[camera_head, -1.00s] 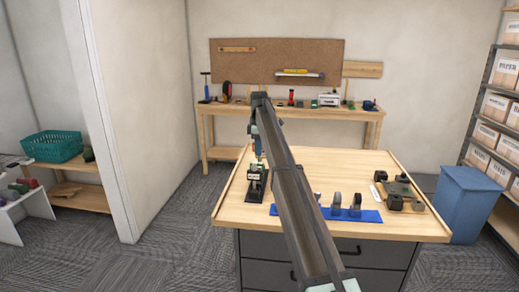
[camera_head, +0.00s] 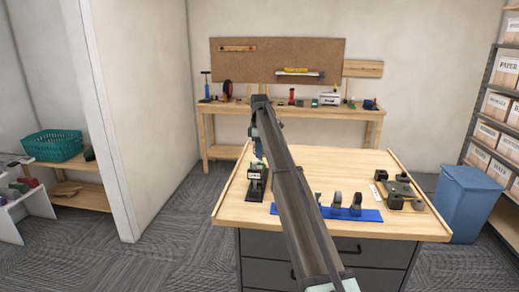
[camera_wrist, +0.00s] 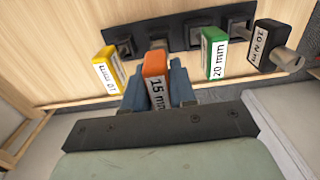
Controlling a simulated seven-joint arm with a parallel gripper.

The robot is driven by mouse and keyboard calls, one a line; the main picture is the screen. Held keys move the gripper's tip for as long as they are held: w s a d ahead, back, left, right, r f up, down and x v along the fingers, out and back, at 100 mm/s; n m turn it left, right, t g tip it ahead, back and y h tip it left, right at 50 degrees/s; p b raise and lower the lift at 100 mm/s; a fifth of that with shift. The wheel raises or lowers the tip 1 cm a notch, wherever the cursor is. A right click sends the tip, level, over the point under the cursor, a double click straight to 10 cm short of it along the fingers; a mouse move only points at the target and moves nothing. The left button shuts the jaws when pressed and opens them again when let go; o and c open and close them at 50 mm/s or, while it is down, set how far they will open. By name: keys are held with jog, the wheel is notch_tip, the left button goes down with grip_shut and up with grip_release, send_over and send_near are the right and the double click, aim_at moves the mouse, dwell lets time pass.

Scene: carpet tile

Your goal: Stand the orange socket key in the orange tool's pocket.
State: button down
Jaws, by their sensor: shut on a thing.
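My gripper (camera_wrist: 160,88) is shut on the orange socket key (camera_wrist: 157,64), which has a white "15 mm" label. Its blue-grey fingers are on either side of the key. The key's lower end is hidden, so I cannot tell whether it touches the dark rack (camera_wrist: 170,33) beyond it. The rack has square pockets. In the head view my gripper (camera_head: 258,150) is just above the rack and tools at the table's left side, mostly covered by my arm.
In the wrist view a yellow tool (camera_wrist: 109,70) is left of the key; a green "20 mm" tool (camera_wrist: 214,52) and a black tool (camera_wrist: 276,46) are to the right. On the table are a blue base with grey clips (camera_head: 372,215) and a dark fixture (camera_head: 402,193).

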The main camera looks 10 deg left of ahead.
jog(key=shift+f, duration=2.1)
jog(key=c, duration=0.8)
grip_release()
jog(key=shift+c, duration=0.2)
